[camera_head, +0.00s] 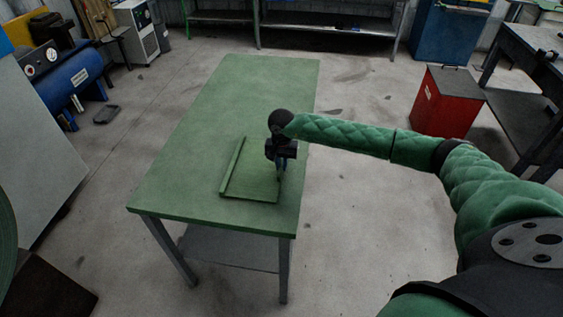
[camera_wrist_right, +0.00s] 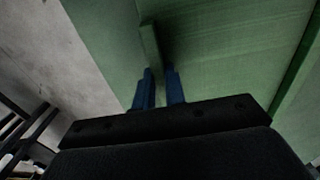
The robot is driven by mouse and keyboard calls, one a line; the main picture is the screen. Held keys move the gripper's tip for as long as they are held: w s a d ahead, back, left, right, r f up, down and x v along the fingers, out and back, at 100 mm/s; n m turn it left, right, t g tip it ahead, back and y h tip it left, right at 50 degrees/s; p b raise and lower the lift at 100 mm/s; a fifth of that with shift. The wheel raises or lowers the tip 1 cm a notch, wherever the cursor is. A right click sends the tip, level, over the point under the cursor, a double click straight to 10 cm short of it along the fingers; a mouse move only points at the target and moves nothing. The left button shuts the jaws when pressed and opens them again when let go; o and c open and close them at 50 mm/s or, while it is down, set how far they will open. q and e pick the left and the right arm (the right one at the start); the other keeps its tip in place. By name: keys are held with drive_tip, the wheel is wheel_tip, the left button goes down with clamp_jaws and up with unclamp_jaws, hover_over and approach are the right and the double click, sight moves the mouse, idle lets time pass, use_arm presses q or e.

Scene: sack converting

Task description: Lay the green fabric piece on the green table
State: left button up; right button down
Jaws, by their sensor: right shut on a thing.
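The green fabric piece (camera_head: 250,182) is a flat sheet on the near half of the green table (camera_head: 240,85), almost the same colour as the top. Its left edge shows a raised or folded strip. My right gripper (camera_head: 281,172) points down at the fabric's right edge, close to the table's right side. In the right wrist view, its blue fingers (camera_wrist_right: 160,88) are close together on a raised bit of the fabric (camera_wrist_right: 225,55). The gripper hides part of that edge in the head view. My left gripper is not in view.
A red cabinet (camera_head: 446,103) stands right of the table, with a dark workbench (camera_head: 530,75) beyond it. A blue tank (camera_head: 65,80) is at the far left. The far half of the tabletop is bare. Open concrete floor surrounds the table.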

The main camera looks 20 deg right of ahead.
drive_tip(key=shift+f, duration=0.1)
drive_tip(key=c, duration=1.5)
unclamp_jaws()
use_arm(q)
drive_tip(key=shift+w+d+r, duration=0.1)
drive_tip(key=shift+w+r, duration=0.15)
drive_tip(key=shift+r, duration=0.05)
use_arm(e)
drive_tip(key=shift+o, duration=0.2)
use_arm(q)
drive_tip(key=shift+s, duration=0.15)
